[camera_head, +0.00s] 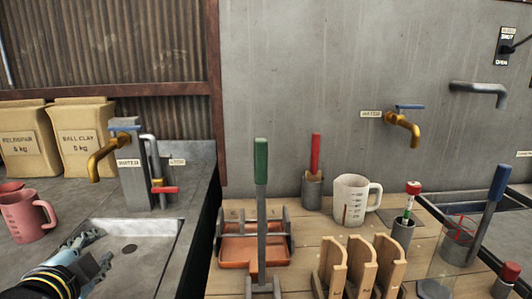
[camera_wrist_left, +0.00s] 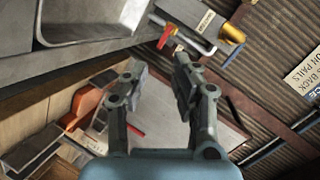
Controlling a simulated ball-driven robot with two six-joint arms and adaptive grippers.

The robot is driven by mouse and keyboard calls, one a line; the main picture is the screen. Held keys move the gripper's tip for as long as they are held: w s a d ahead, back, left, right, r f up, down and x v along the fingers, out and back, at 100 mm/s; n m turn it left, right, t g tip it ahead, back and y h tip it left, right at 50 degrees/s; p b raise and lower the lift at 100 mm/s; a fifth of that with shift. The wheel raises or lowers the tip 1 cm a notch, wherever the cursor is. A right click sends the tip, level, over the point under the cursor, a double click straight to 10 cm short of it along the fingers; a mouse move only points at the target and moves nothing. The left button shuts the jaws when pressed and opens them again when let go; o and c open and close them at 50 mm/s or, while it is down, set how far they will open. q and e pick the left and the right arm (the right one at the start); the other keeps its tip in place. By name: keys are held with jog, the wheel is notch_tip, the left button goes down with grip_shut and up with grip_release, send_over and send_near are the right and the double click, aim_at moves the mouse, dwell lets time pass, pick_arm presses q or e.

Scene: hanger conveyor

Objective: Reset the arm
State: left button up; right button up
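My left gripper (camera_head: 98,252) is at the lower left in the head view, over the left part of the metal sink (camera_head: 145,228). In the left wrist view its two fingers (camera_wrist_left: 160,70) stand apart with nothing between them. The sink also shows in the left wrist view (camera_wrist_left: 85,22), at the upper left. My right arm and gripper do not show in either view.
A pink jug (camera_head: 28,222) stands left of the gripper. A brass tap (camera_head: 102,155) is beyond it. On the wooden bench (camera_head: 325,245) stand an orange tray (camera_head: 238,252) with a green-handled lever (camera_head: 261,165), a white jug (camera_head: 352,200) and wooden holders (camera_head: 330,268).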

pick_arm(q)
jog(key=s+d+f+n+g+h, duration=0.1)
jog(key=s+f+n+g, duration=0.15)
jog(key=s, duration=0.55)
jog(key=s+f+n+g, duration=0.1)
jog(key=s+n+g, duration=0.3)
jog(key=s, duration=0.4)
jog(key=s+d+f+n+g+h, duration=0.1)
jog(key=s+f+n+g, duration=0.2)
jog(key=s, duration=0.6)
notch_tip(320, 180, down, 28)
jog(key=a+g+b, duration=0.2)
jog(key=b, duration=0.3)
jog(key=s+a+f+g+b, duration=0.1)
jog(key=s+f+b, duration=0.4)
jog(key=s+f, duration=1.5)
notch_tip(320, 180, down, 3)
jog(key=shift+a+r, duration=0.1)
jog(key=shift+a, duration=0.2)
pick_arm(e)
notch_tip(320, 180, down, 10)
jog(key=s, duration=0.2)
pick_arm(q)
jog(key=shift+s+n+g, duration=0.1)
jog(key=shift+n+g, duration=0.15)
